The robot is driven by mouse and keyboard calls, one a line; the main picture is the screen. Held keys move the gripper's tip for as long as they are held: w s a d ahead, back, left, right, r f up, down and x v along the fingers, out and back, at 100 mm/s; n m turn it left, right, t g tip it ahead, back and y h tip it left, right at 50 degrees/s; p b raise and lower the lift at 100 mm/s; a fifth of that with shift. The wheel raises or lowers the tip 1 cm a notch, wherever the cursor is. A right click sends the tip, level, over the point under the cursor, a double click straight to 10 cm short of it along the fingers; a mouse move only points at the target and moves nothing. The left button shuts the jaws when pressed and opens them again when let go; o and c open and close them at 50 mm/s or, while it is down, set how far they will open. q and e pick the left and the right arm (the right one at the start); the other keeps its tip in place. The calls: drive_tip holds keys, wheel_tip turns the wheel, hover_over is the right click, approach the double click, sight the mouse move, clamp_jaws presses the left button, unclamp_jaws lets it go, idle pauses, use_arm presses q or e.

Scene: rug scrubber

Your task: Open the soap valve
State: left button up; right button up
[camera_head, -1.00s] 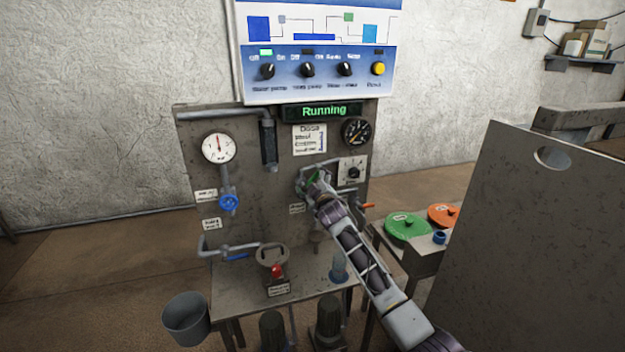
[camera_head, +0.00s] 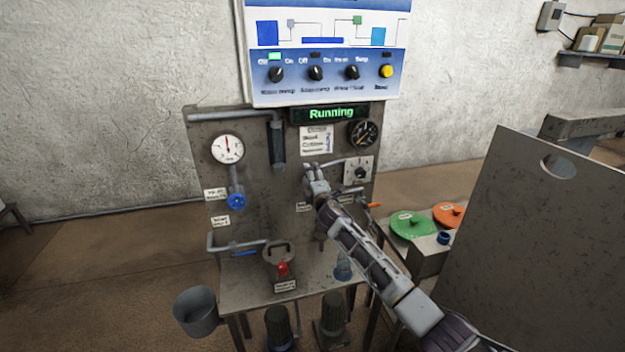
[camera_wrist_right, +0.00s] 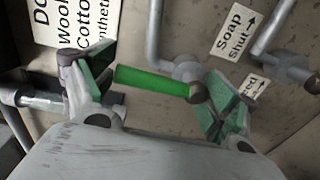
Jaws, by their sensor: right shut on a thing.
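The soap valve's green lever (camera_wrist_right: 150,81) lies roughly level in the right wrist view, between the green-padded fingers of my right gripper (camera_wrist_right: 155,95). My right gripper is shut on the lever, with one finger at each end of it. The lever's round pivot is close by the right finger. A label (camera_wrist_right: 235,28) reading "Soap Shut" with an arrow is beside the pipe. In the head view my right gripper (camera_head: 314,178) is against the panel and hides the lever. My left gripper is not in view.
The grey panel (camera_head: 250,170) carries a blue valve wheel (camera_head: 236,201), gauges, pipes and an orange-handled valve (camera_head: 374,205). The control board (camera_head: 325,50) is above, with a "Running" display (camera_head: 331,113). Green-lidded (camera_head: 411,224) and orange-lidded tubs stand to the right, beside a grey board (camera_head: 550,240).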

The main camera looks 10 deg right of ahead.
drive_tip(key=shift+w+r, duration=0.1)
drive_tip(key=shift+r, duration=0.55)
drive_tip(key=o, duration=1.3)
drive_tip(key=shift+w+f, duration=0.1)
drive_tip(key=shift+c, duration=0.2)
drive_tip(key=shift+a+f, duration=0.1)
drive_tip(key=shift+f, duration=0.1)
drive_tip(key=shift+s, duration=0.2)
drive_tip(key=s, duration=1.2)
drive_tip(key=shift+d, duration=0.3)
